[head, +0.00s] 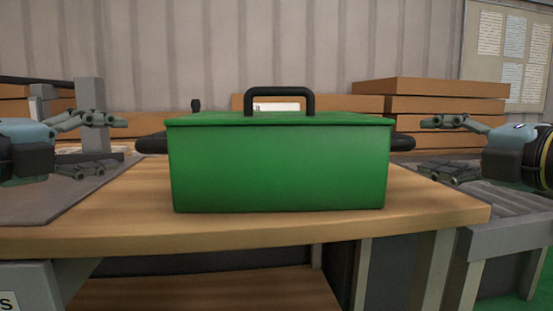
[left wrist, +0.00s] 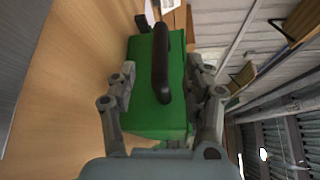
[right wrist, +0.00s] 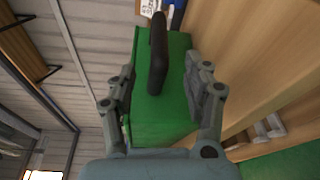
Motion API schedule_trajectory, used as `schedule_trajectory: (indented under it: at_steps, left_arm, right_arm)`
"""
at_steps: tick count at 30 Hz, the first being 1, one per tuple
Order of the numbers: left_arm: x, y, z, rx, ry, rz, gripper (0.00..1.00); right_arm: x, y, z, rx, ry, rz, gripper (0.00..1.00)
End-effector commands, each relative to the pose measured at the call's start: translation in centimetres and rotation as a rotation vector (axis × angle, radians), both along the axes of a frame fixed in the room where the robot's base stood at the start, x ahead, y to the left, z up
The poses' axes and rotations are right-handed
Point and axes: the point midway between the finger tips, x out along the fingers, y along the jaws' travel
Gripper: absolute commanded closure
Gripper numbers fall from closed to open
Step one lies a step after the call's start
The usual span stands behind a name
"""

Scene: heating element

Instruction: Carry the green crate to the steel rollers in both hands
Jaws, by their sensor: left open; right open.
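The green crate (head: 280,165) stands upright on the wooden table (head: 230,232), near its front edge. It has a black top handle (head: 280,93) and a black side handle at each end, the left one (head: 151,143) and the right one (head: 403,142). My left gripper (head: 112,144) is open and empty, just left of the left side handle. My right gripper (head: 450,147) is open and empty, right of the right side handle. In the left wrist view a black handle (left wrist: 161,65) lies between the fingers. The right wrist view also shows a handle (right wrist: 157,55) between the fingers. Neither gripper touches the crate.
Steel rollers (head: 510,205) stand at the right beside the table. A grey mat (head: 50,198) covers the table's left part. The tabletop right of the crate is clear.

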Motion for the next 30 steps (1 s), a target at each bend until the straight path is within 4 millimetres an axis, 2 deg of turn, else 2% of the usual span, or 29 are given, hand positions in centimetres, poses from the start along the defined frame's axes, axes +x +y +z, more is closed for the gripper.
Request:
schedule_trajectory:
  at_steps: [5,12,18,24,30]
  left_arm:
    - [1.8,-0.9,0.0,-0.012,-0.001,0.0,0.49]
    - [5.7,-2.6,-0.4,-0.01,0.0,-0.002,0.49]
    - [8.2,-3.7,-0.7,-0.005,0.002,-0.003,0.49]
    - [9.3,-4.2,-0.8,-0.001,0.0,-0.004,0.49]
    - [9.4,-4.2,-0.9,-0.001,0.001,-0.004,0.49]
  right_arm:
    - [1.8,0.8,0.0,0.011,-0.002,0.0,0.49]
    - [5.8,2.3,-0.3,0.01,0.0,0.002,0.49]
    - [8.4,3.3,-0.5,0.006,0.0,0.003,0.49]
    - [9.5,3.7,-0.6,0.002,0.001,0.004,0.49]
    - [9.6,3.7,-0.7,0.001,0.001,0.004,0.49]
